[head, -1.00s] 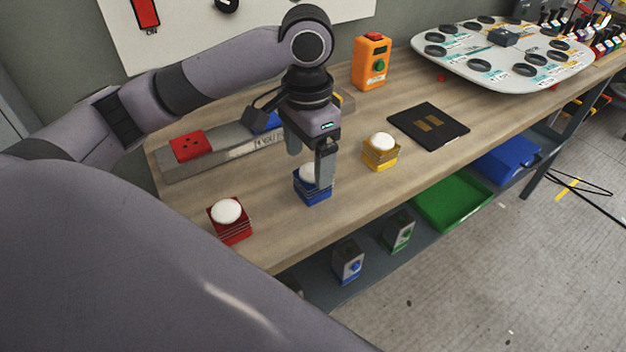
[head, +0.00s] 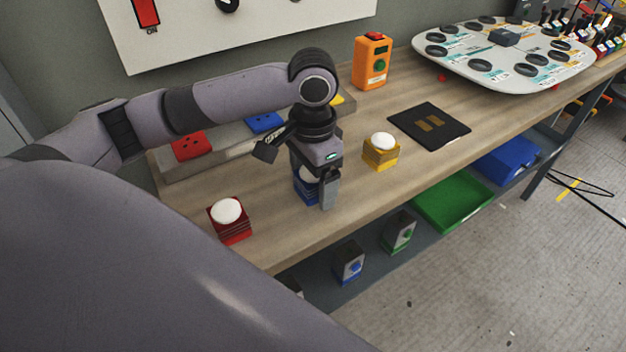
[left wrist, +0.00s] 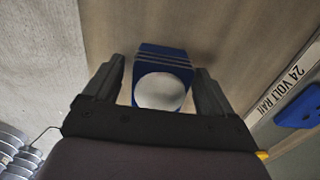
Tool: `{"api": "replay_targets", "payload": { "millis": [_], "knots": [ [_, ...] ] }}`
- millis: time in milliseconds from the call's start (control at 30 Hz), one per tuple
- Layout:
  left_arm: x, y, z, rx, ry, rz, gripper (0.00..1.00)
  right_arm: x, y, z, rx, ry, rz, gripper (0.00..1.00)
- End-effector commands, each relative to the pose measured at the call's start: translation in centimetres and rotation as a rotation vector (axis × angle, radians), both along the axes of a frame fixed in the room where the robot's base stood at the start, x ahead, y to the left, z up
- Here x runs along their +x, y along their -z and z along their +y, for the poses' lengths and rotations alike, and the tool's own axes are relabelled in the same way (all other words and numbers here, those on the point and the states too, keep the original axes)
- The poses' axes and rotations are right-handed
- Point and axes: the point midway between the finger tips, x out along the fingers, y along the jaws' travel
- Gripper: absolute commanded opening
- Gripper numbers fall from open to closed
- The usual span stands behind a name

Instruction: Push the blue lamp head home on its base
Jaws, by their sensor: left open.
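The blue lamp head (head: 302,190), a blue block with a white dome, stands on the bench and is partly hidden by my left gripper (head: 315,186). In the left wrist view the lamp head (left wrist: 162,60) sits between the two open fingers of the gripper (left wrist: 157,88), dome towards the camera, with a small gap showing on each side. The blue base (head: 265,122) is a flat blue socket with dark holes on the grey rail behind; part of it (left wrist: 300,113) shows at the right of the wrist view. My right gripper is out of view.
A red lamp head (head: 229,220) stands to the left and a yellow one (head: 380,152) to the right. The grey rail (head: 225,151) also carries a red base (head: 191,146). A black plate (head: 429,124) and an orange button box (head: 371,62) stand farther right.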

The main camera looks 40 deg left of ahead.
Motion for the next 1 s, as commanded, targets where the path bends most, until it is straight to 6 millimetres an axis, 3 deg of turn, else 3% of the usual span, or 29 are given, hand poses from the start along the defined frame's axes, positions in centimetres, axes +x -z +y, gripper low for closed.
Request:
{"api": "replay_targets", "payload": {
  "millis": [100, 200, 267, 733, 867, 1000],
  "knots": [
    [0.0, 0.0, 0.0, 0.000, 0.000, 0.000, 0.82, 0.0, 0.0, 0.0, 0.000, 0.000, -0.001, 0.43],
    [0.0, 0.0, 0.0, 0.000, 0.000, 0.000, 0.49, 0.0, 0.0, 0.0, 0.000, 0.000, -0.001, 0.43],
    [0.0, 0.0, 0.0, 0.000, 0.000, 0.000, 0.33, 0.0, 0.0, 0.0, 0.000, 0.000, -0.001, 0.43],
    [0.1, -1.1, 0.0, -0.002, -0.001, -0.004, 0.33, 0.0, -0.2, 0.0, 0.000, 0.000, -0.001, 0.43],
    [0.1, -2.9, 0.0, -0.002, 0.000, -0.005, 0.33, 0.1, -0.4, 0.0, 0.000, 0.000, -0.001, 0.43],
    [0.1, -6.3, -0.1, -0.002, 0.000, -0.008, 0.33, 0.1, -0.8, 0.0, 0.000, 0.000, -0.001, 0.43]
  ]
}}
